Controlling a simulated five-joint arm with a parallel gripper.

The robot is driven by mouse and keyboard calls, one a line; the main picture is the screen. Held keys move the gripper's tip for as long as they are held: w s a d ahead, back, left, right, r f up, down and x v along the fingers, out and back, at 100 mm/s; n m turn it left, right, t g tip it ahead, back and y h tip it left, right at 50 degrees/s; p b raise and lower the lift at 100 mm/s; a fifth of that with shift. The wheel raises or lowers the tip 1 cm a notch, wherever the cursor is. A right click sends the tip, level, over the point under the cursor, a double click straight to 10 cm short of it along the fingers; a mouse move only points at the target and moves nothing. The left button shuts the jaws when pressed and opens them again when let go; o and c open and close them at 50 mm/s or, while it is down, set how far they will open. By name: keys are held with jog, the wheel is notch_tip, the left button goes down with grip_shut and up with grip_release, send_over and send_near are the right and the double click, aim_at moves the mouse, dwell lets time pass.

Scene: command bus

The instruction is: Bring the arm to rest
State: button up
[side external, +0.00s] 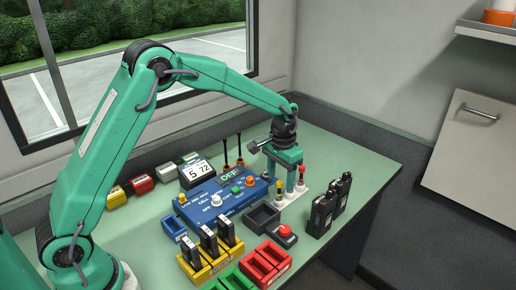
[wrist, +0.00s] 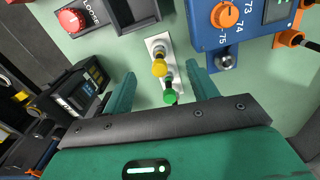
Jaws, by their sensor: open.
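My gripper (side external: 281,180) hangs from my arm, fingers down, over the white plate (side external: 284,203) beside the blue panel (side external: 222,203). In the wrist view my gripper (wrist: 160,72) is open, its two green fingers well apart. A yellow knob (wrist: 160,68) and a green knob (wrist: 170,97) on the white plate (wrist: 153,43) show between the fingers, and nothing is gripped. How high the fingertips are above the knobs is hard to tell. My arm is stretched out across the table, bent at the elbow.
A dark open tray (side external: 262,217), a red-button box (side external: 287,235) and black radios (side external: 322,215) stand close by. Yellow (side external: 207,268) and red (side external: 264,265) racks are at the front. A display (side external: 198,173) stands behind the panel. The green table (side external: 360,160) is clear at the back right.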

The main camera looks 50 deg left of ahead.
jog(key=shift+r, duration=1.6)
jog(key=shift+s+a+r, duration=0.1)
jog(key=shift+s+r, duration=0.25)
jog(key=shift+r, duration=0.2)
jog(key=s+a+r+t, duration=0.2)
jog(key=s+r, duration=0.5)
jog(key=s, duration=0.3)
jog(key=s+a+r+t, duration=0.2)
jog(key=s+r, duration=0.5)
jog(key=s, duration=0.3)
jog(key=s+f+n+t, duration=0.1)
jog(key=s+f, duration=0.1)
jog(key=s, duration=0.6)
jog(key=shift+s+a+t, duration=0.15)
jog(key=shift+s+t, duration=0.15)
jog(key=shift+s, duration=0.05)
